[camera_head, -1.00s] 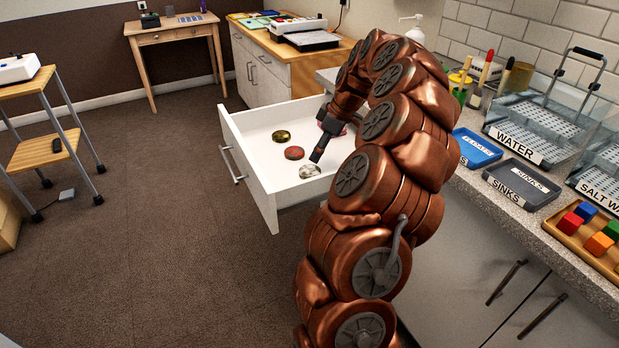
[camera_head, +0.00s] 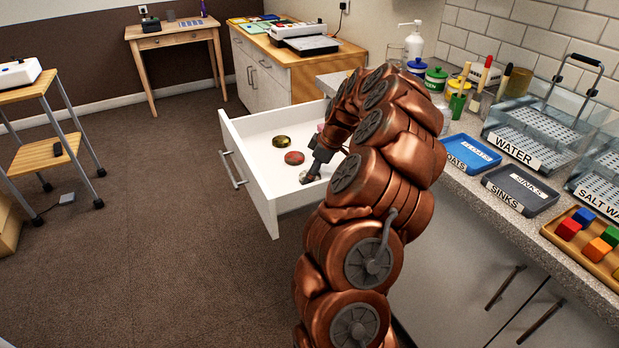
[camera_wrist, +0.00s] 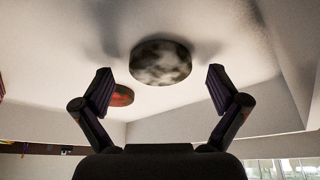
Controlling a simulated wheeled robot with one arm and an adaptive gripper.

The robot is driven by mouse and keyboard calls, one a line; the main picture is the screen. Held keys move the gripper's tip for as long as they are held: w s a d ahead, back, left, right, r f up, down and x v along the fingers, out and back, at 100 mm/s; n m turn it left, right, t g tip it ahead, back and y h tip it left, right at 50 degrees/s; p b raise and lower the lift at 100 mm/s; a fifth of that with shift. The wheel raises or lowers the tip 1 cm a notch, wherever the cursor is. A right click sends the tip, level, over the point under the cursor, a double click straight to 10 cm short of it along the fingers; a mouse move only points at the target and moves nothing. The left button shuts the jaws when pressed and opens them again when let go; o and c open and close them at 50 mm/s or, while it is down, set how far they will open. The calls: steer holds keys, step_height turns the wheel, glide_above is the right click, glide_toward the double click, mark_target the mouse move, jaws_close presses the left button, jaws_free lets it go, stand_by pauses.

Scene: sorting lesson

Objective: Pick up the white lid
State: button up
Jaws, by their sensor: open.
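The white lid, mottled with grey and dark patches (camera_wrist: 160,65), lies flat on the drawer floor. In the wrist view my gripper (camera_wrist: 160,90) is open, with one finger to each side of the lid and gaps on both sides. The lid is just ahead of the fingertips. I cannot tell whether anything touches it.
A red lid (camera_head: 294,158) lies beside the white lid, and also shows in the wrist view (camera_wrist: 122,96) near the left finger. A gold-green lid (camera_head: 281,141) lies farther back. The drawer's front panel (camera_head: 246,178) and side walls stand around. The counter with trays (camera_head: 472,152) is on the right.

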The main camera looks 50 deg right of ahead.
steer(key=shift+c, duration=0.4)
steer(key=c, duration=1)
steer(key=shift+o, duration=0.2)
steer(key=shift+r, duration=0.15)
